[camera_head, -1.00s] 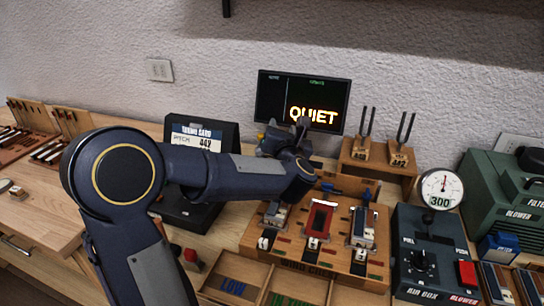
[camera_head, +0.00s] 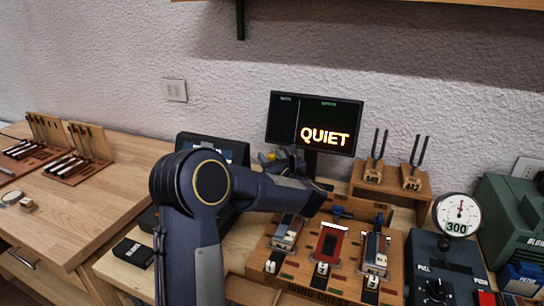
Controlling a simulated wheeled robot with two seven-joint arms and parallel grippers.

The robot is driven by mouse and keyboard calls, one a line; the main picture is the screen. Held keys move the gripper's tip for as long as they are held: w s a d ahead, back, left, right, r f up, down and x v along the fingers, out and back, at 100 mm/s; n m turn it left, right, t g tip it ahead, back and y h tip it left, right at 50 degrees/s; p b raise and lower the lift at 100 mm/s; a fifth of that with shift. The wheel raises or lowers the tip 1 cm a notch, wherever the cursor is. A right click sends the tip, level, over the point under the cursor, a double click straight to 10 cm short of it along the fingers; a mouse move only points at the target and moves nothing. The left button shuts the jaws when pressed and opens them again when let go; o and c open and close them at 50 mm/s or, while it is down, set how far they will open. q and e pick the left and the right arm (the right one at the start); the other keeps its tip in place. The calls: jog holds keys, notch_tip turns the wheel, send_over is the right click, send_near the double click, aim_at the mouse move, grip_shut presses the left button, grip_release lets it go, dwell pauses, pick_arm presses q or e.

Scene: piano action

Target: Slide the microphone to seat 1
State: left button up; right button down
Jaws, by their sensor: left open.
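A small blue part that looks like the microphone (camera_head: 350,214) sits at the rear of the wooden wind chest (camera_head: 262,250), behind the numbered seats. Seat 1 (camera_head: 271,267) is the leftmost, with a grey-topped block (camera_head: 287,232) behind its number tile. Seat 2 (camera_head: 321,268) has a red-framed slot, and seat 3 (camera_head: 373,282) has another grey-topped block. My left gripper (camera_head: 285,158) is open, behind my forearm and below the monitor, apart from the blue part. Its fingertips are hard to make out. My right gripper is not in view.
A monitor (camera_head: 315,122) reads QUIET. Tuning forks (camera_head: 377,155) stand on a wooden block at the back. A 300 gauge (camera_head: 457,215) and air box (camera_head: 430,255) are at right. A small black box (camera_head: 133,253) lies front left.

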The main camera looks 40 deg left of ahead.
pick_arm(q)
jog(key=shift+c, duration=0.4)
grip_shut()
jog(key=shift+w+d+f+b, duration=0.1)
jog(key=shift+d+f+b, duration=0.1)
jog(key=shift+b, duration=0.2)
jog(key=w+d+b, duration=0.1)
jog(key=d+b, duration=0.1)
jog(key=d, duration=0.1)
jog(key=w+d+b, duration=0.1)
jog(key=d+b, duration=0.2)
jog(key=w+d+b, duration=0.1)
jog(key=d+b, duration=0.1)
jog(key=d, duration=0.1)
jog(key=shift+b, duration=0.35)
jog(key=shift+d+r, duration=0.15)
jog(key=shift+d, duration=0.15)
